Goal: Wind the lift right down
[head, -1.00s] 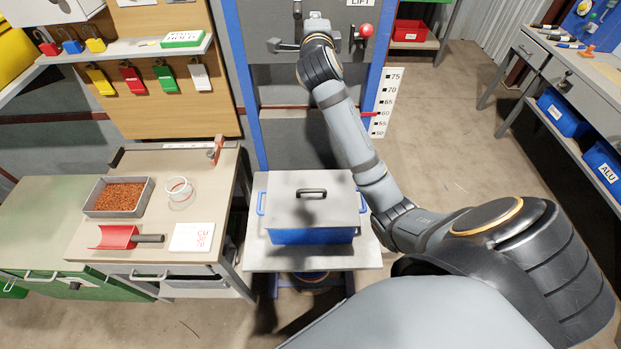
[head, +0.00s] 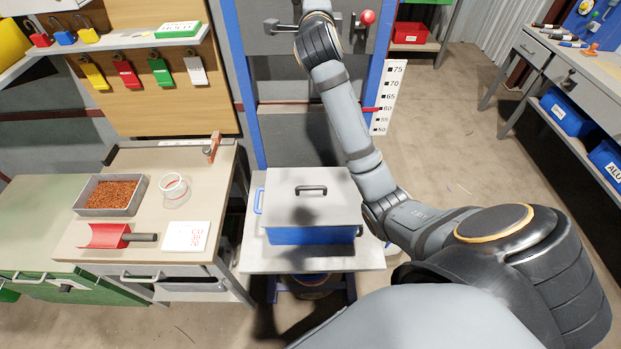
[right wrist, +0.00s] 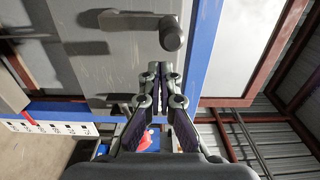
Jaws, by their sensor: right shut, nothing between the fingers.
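The lift is a blue frame (head: 241,80) with a grey panel. Its platform (head: 262,263) carries a blue crate (head: 310,237) with a grey lid. The red pointer (head: 369,109) stands at about 60 on the white scale (head: 384,100). In the right wrist view a grey crank (right wrist: 130,20) with a round dark grip (right wrist: 172,36) lies across the panel. My right gripper (right wrist: 159,68) is shut and empty, its tips just below that grip in the picture; I see no hold on it. In the head view my wrist hides these tips. My left gripper is not in view.
A red knob (head: 367,17) sits on the panel beside my wrist. A workbench (head: 130,237) with a tray of copper granules (head: 110,193) stands at the left. Another bench (head: 545,65) with blue bins stands at the right. Open floor lies between it and the lift.

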